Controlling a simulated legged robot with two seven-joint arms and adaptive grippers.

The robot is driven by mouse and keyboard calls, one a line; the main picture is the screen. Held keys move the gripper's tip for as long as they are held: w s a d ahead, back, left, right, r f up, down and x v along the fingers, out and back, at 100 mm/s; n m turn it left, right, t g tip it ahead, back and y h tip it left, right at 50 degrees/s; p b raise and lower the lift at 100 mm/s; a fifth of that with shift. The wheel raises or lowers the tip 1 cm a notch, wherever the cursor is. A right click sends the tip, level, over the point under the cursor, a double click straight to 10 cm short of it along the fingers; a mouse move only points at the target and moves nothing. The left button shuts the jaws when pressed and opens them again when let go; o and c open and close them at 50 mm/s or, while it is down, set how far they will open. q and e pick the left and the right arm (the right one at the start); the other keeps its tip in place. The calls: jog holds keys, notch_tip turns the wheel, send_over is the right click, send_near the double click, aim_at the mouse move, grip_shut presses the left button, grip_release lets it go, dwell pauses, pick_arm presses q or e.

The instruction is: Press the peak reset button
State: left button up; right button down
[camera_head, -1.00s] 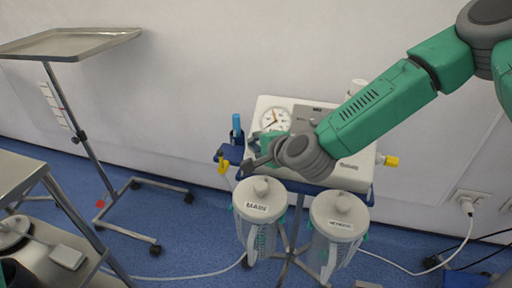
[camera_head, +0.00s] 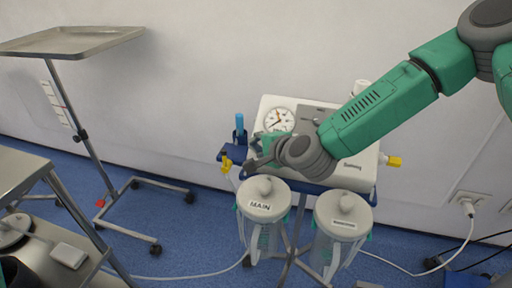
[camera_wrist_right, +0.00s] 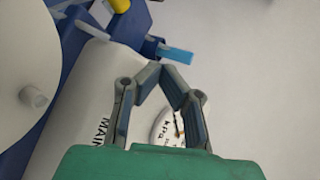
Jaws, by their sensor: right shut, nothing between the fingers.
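The white suction unit (camera_head: 352,172) stands against the wall, with a round dial gauge (camera_head: 279,120) on its top panel. My right gripper (camera_head: 250,168) is shut and empty over the left part of the panel, just below the gauge. In the right wrist view its fingertips (camera_wrist_right: 168,70) meet above the white housing (camera_wrist_right: 82,108), with the gauge (camera_wrist_right: 168,128) partly hidden behind a finger. I cannot make out the peak reset button; the gripper and forearm cover part of the panel. Contact with the panel cannot be told. My left gripper is not in view.
A blue holder (camera_head: 232,153) with a yellow connector is at the unit's left. A tray stand (camera_head: 75,42) stands left. A white cable crosses the floor.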

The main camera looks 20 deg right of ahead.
jog(key=shift+w+d+f, duration=0.1)
jog(key=shift+d+f, duration=0.15)
jog(key=shift+d, duration=0.1)
jog(key=shift+a, duration=0.15)
dwell(0.4)
jog(key=shift+s+a+r+p, duration=0.25)
jog(key=shift+s+r+p, duration=0.15)
jog(key=shift+r, duration=0.25)
jog(key=r+p, duration=0.1)
jog(key=s+a+r+p, duration=0.1)
jog(key=s+r+p, duration=0.1)
jog(key=r, duration=0.1)
jog(key=shift+s+a+p, duration=0.15)
jog(key=shift+a+p, duration=0.15)
jog(key=shift+a, duration=0.05)
dwell(0.9)
